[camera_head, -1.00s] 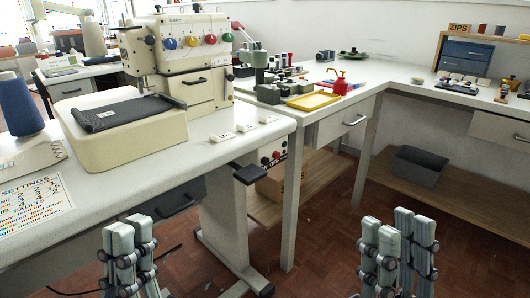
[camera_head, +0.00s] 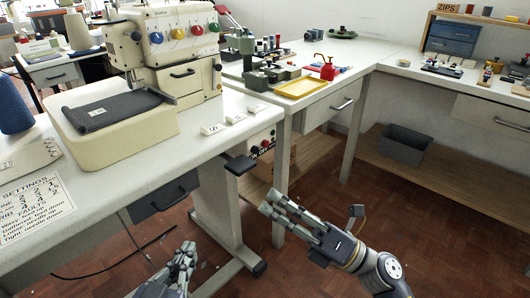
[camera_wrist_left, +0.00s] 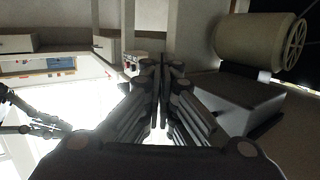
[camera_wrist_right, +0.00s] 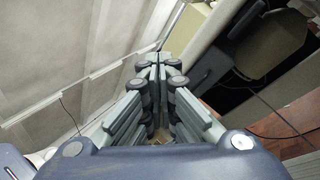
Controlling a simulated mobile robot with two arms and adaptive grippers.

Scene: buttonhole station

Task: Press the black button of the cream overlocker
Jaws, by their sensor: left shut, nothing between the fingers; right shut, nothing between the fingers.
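The cream overlocker (camera_head: 180,75) stands on the white sewing table at the left, with yellow, blue, red and green dials on its front. Round dark knobs (camera_head: 136,36) show on its body. Small red and dark buttons (camera_head: 265,144) sit on a panel under the table's right end; I cannot tell which is the black button. My right gripper (camera_head: 270,202) is shut and empty, below and in front of that panel, pointing left. My left gripper (camera_head: 187,250) is shut and empty, low in front of the table. Both are apart from the machine.
A dark lever plate (camera_head: 239,163) juts from the table edge. A settings sheet (camera_head: 35,205) lies at the left. Floor between is clear.

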